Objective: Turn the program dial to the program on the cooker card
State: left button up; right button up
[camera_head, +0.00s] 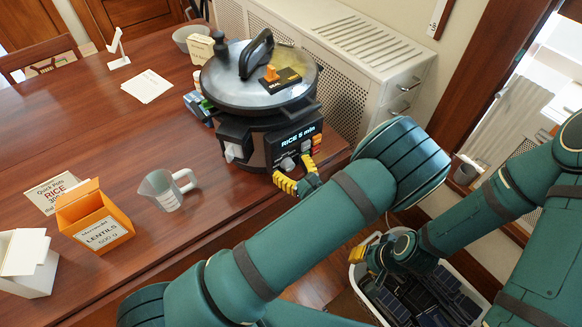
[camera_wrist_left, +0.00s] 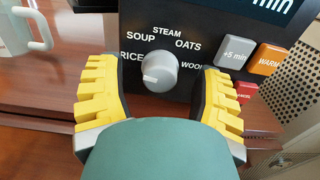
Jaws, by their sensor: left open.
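The cooker (camera_head: 262,120) stands near the table's right edge, lid on, its display reading "RICE 5 min". Its grey program dial (camera_wrist_left: 160,71) shows in the wrist view, with RICE, SOUP, STEAM, OATS and a partly hidden label at right around it. The dial's white mark points left, near RICE. My left gripper (camera_head: 298,173) is open at the cooker's front, one yellow finger on each side of the dial, with gaps visible. A card (camera_head: 54,191) reading "RICE" lies at the table's left, its lower lines partly hidden. My right gripper (camera_head: 376,255) is over a crate, fingers unclear.
An orange lentils box (camera_head: 98,222), a measuring jug (camera_head: 167,190) and a white box (camera_head: 27,262) stand on the table's left. Buttons (camera_wrist_left: 270,60) sit right of the dial. A radiator cabinet (camera_head: 370,50) is behind the cooker. The crate (camera_head: 360,285) holds dark items.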

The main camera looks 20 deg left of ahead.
aim_at(284, 137)
pick_arm(q)
notch_tip(284, 137, up, 10)
jog(key=shift+r, duration=0.1)
dwell(0.4)
dwell(0.5)
